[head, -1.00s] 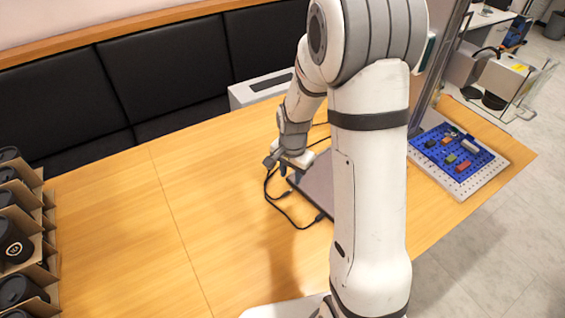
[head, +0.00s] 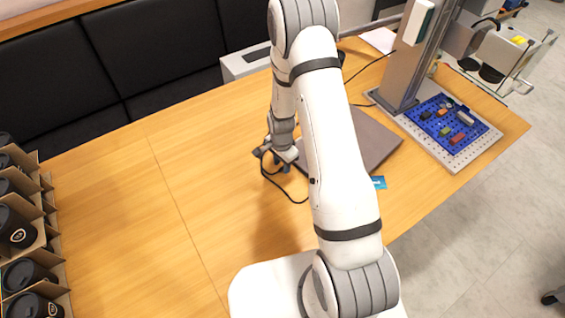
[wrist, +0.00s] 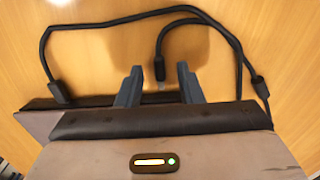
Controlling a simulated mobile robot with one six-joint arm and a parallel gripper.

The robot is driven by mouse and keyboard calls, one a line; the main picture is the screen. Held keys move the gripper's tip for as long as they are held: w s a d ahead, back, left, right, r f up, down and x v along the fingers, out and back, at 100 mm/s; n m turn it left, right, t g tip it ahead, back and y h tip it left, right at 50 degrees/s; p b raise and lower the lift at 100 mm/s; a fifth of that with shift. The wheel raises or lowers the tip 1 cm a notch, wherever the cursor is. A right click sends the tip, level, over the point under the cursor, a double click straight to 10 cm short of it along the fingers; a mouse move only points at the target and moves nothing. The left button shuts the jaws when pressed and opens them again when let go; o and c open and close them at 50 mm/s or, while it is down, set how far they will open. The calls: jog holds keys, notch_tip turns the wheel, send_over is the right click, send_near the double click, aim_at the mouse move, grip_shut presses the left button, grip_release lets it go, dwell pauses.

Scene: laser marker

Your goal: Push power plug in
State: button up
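The power plug (wrist: 160,69) is a small black plug on a black cable. In the wrist view it lies between the spread fingers of my gripper (wrist: 159,85), with clear space on both sides. Its light tip points down the picture, toward the edge of a flat grey laptop-like device (wrist: 35,122). My gripper's body hides the part of that edge below the tip, so I cannot tell whether the tip touches it. In the head view my gripper (head: 279,160) is low at the left side of the device (head: 372,143).
Another black connector (wrist: 61,92) sits at the device's edge on the left, with its cable (wrist: 130,24) looping over the table. A laser stand (head: 400,75) and a board with blocks (head: 450,125) are behind right. Cup boxes stand far left.

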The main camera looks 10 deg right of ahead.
jog(key=shift+f, duration=0.45)
grip_shut()
